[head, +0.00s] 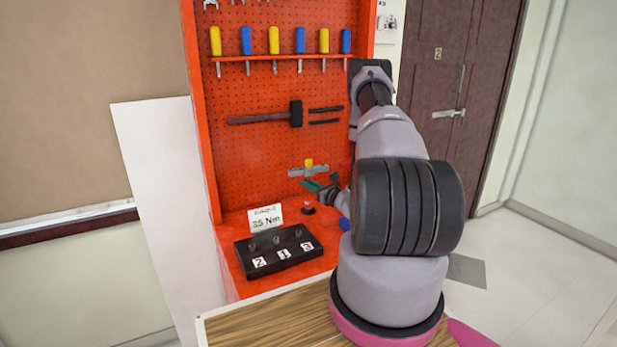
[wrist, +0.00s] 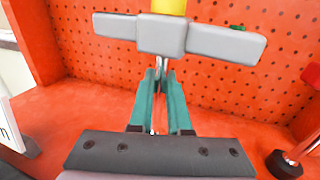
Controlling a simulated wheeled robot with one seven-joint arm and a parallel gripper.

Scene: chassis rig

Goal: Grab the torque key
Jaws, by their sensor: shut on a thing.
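The torque key (head: 308,171) has a grey T-shaped handle with a yellow top and stands upright in front of the orange pegboard. In the wrist view its grey handle (wrist: 162,35) spans the top, with a thin metal shaft running down from the middle. My gripper (head: 309,184) has teal fingers and is at the shaft just below the handle. In the wrist view my gripper (wrist: 163,76) is shut on that shaft, one finger on each side. The shaft's lower end is mostly hidden by the fingers in the wrist view.
A black box (head: 279,253) with tags 2, 1 and 3 sits on the orange shelf, with a white torque card (head: 265,218) behind it. A hammer (head: 265,114) and several yellow and blue screwdrivers hang on the pegboard (head: 250,170). A dark round base (wrist: 284,165) stands at right.

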